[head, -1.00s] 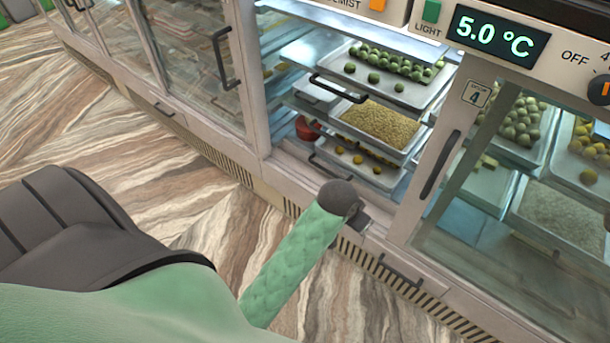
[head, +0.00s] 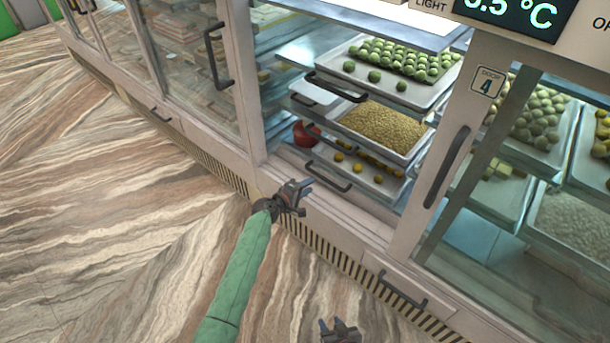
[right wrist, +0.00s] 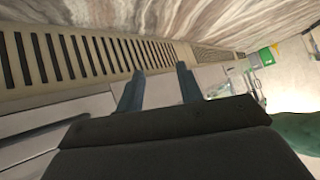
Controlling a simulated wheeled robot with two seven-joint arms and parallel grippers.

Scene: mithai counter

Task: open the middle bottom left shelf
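The middle bay of the cabinet stands open in the head view, with several trays on its shelves. The bottom tray (head: 385,193) holds yellow balls, and its dark handle (head: 330,180) faces out. My left gripper (head: 303,191) is just in front of the bay's lower sill, left of and slightly below that handle. Its fingers look apart and nothing shows between them; I see no clear contact with the handle. My right gripper (head: 338,328) is low over the floor at the picture's bottom edge. In the right wrist view (right wrist: 160,85) its two fingers are spread and empty, pointing toward the cabinet base.
A tray of grain (head: 383,128) and a tray of green balls (head: 402,83) sit above. A red bowl (head: 306,134) stands at left inside the bay. Glass doors flank it. A vent grille (head: 322,250) runs along the base.

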